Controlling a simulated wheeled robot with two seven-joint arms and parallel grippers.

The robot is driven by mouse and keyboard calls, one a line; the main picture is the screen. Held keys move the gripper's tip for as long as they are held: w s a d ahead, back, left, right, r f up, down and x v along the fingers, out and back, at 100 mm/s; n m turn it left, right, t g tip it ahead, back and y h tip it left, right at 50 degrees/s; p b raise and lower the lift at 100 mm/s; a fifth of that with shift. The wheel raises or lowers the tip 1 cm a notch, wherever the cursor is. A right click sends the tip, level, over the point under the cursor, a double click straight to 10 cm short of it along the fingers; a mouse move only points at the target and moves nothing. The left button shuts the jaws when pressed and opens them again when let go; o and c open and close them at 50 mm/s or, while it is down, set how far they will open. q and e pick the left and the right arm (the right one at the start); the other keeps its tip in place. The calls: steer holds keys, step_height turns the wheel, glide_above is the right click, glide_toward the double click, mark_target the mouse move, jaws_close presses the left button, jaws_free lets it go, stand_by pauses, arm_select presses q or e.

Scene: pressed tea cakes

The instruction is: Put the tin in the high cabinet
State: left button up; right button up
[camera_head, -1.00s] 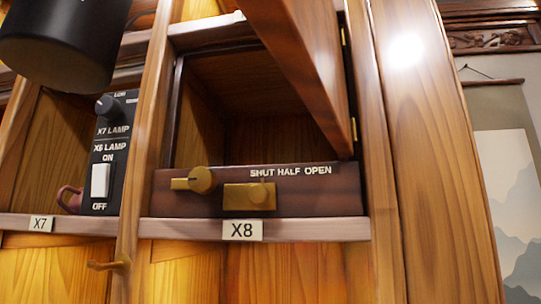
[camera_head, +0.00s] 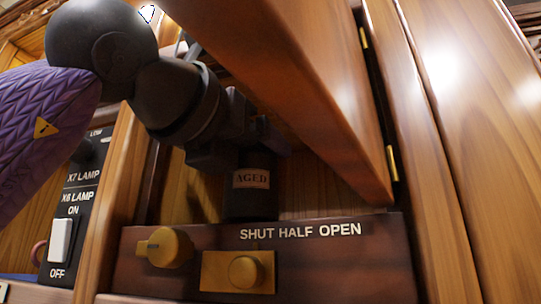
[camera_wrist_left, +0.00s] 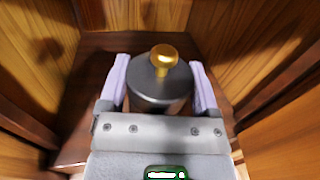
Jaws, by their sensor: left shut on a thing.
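The tin is a dark cylinder with an "AGED" label (camera_head: 251,179). In the left wrist view the tin (camera_wrist_left: 160,92) shows a dark lid with a gold knob. My left gripper (camera_head: 245,145) is shut on it, one finger on each side. The tin is inside the open high cabinet (camera_head: 318,192), behind its front panel. The panel hides the tin's base, so I cannot tell if it touches the cabinet floor. My right gripper is not in view.
The cabinet's wooden door (camera_head: 290,90) hangs raised and open, close to the right of my arm. The front panel (camera_head: 340,265) has a brass knob (camera_head: 166,247) and a "SHUT HALF OPEN" marking. A lamp switch panel (camera_head: 70,215) is at left.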

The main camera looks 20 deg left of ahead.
mark_target(266, 159)
arm_select(q)
steer(key=p+x, duration=0.1)
steer(key=x, duration=0.2)
steer(key=shift+w+r, duration=0.15)
steer(key=shift+w+d+f, duration=0.1)
steer(key=shift+w+f, duration=0.1)
steer(key=shift+s+f, duration=0.15)
steer(key=shift+s, duration=0.05)
steer(key=shift+f, duration=0.15)
steer(key=o, duration=1.1)
steer(key=shift+w, duration=0.1)
steer(key=shift+o, duration=0.8)
steer(key=shift+r+p, duration=0.3)
steer(key=shift+r, duration=0.15)
steer(key=b+v, duration=0.1)
steer(key=v, duration=0.1)
steer(key=b+v, duration=0.1)
steer(key=shift+s+f, duration=0.4)
steer(key=b+v, duration=0.2)
steer(key=v, duration=0.6)
steer(key=shift+s+r, duration=0.2)
